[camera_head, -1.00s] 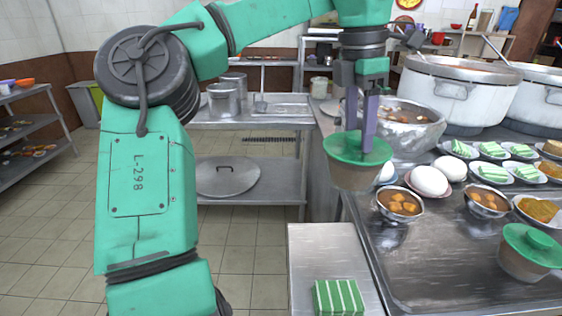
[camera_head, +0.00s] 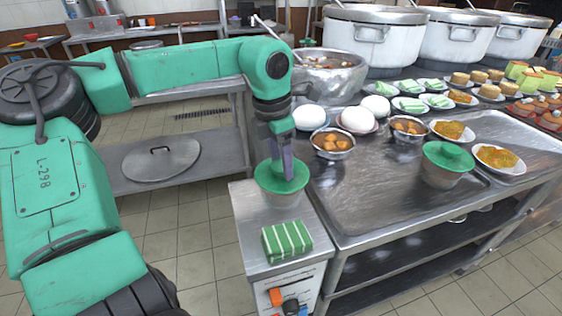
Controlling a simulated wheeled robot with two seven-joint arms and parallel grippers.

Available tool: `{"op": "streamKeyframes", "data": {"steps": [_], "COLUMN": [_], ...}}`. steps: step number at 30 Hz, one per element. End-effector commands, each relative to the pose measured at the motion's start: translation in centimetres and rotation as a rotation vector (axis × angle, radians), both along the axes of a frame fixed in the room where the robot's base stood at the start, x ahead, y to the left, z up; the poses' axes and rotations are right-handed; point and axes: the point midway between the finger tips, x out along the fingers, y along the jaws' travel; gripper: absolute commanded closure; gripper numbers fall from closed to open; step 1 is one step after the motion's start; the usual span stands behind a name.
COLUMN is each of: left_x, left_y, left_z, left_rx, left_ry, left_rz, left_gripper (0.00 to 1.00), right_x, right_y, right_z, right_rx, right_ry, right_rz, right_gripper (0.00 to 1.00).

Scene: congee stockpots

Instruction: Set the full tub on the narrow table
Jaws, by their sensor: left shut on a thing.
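My left gripper (camera_head: 280,157) is shut on a tub with a green lid (camera_head: 267,188), gripping it from above. The tub is upright and its translucent body looks brownish. It is over the back part of the narrow table (camera_head: 246,216), a small steel-topped stand. I cannot tell whether its base touches the top. A second green-lidded tub (camera_head: 446,166) stands on the large steel counter to the right. My right gripper is not in view.
A green striped packet (camera_head: 287,240) lies on the narrow table in front of the held tub. The large counter (camera_head: 370,205) adjoins on the right, with bowls of food (camera_head: 333,143), white eggs (camera_head: 310,117) and big stockpots (camera_head: 373,38) behind. A round lid (camera_head: 160,160) lies on a low shelf at left.

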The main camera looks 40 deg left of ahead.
Motion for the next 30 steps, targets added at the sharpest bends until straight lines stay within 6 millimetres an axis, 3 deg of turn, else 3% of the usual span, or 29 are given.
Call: {"op": "streamKeyframes", "data": {"steps": [8, 9, 11, 23, 30], "left_x": [0.1, 0.0, 0.0, 0.0, -0.6], "left_y": [0.0, 0.0, 0.0, 0.0, 0.4], "left_z": [-0.2, -0.2, -0.2, 0.7, 6.8], "left_rx": [0.001, 0.001, 0.001, 0.002, 0.004], "left_ry": [-0.003, -0.001, -0.001, -0.004, -0.007], "left_rz": [0.000, 0.000, 0.000, 0.000, 0.001], "left_gripper": [1.00, 0.36, 0.14, 0.14, 0.14], "right_x": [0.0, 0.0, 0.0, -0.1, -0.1], "right_y": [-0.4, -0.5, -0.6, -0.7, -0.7], "right_z": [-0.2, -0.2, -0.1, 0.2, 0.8], "right_rx": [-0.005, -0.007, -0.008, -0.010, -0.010], "right_ry": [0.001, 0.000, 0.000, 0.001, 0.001], "right_rz": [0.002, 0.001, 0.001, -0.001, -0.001], "right_gripper": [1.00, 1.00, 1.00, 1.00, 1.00]}}
